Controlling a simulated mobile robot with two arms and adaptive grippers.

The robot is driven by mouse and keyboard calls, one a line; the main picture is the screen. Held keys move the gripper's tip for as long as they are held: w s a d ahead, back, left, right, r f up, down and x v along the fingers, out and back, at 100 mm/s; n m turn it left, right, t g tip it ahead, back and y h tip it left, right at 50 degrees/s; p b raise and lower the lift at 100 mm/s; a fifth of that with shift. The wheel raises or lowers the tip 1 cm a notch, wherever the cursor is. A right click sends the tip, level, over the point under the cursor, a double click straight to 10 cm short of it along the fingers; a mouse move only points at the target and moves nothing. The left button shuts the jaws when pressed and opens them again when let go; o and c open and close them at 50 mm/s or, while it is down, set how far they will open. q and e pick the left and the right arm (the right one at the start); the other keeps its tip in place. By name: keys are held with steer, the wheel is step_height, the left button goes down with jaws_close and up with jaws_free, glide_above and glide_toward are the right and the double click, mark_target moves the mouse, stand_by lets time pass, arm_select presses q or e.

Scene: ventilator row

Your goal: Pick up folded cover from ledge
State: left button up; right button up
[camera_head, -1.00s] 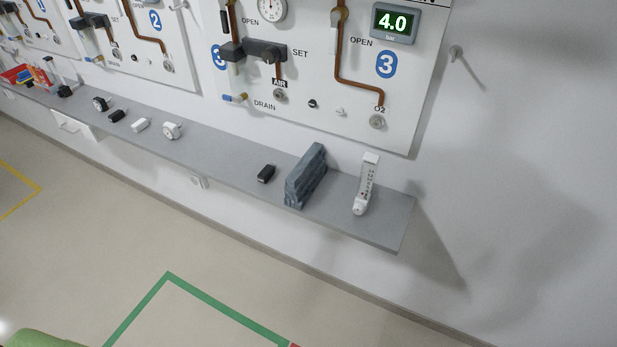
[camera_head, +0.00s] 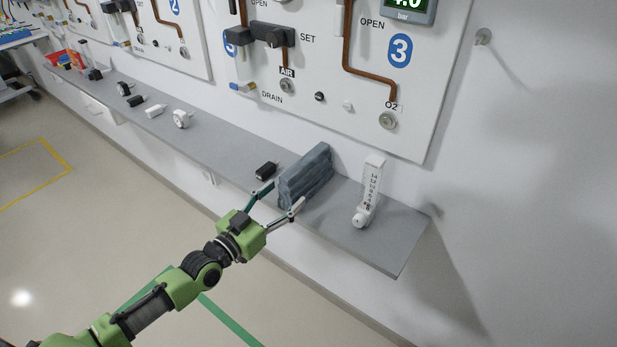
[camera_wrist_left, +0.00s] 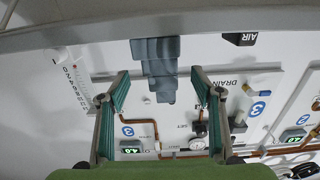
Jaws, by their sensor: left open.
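The folded cover (camera_head: 306,174) is a blue-grey stack of folded cloth standing on edge on the grey ledge (camera_head: 225,155), near its right end. My left gripper (camera_head: 287,194) is open at the front of the ledge. Its two fingers point at the cover's near end, one toward each side. In the left wrist view, which looks upside down, the cover (camera_wrist_left: 158,68) shows between the spread fingers (camera_wrist_left: 160,76). I cannot tell whether either finger touches it. My right gripper is not in view.
A black block (camera_head: 265,171) lies just left of the cover, close to one finger. A white flowmeter (camera_head: 368,195) stands to its right. Small fittings and a red bin (camera_head: 60,62) sit further left. The wall panel (camera_head: 430,110) rises behind.

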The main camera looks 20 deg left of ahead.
mark_target(308, 173)
arm_select(q)
steer(key=x, duration=0.5)
steer(key=shift+w, duration=0.1)
steer(key=shift+w+d+r, duration=0.1)
steer(key=shift+w+d, duration=0.1)
steer(key=shift+w, duration=0.2)
steer(key=shift+x, duration=2.3)
steer(key=shift+r, duration=0.15)
steer(key=c, duration=1.4)
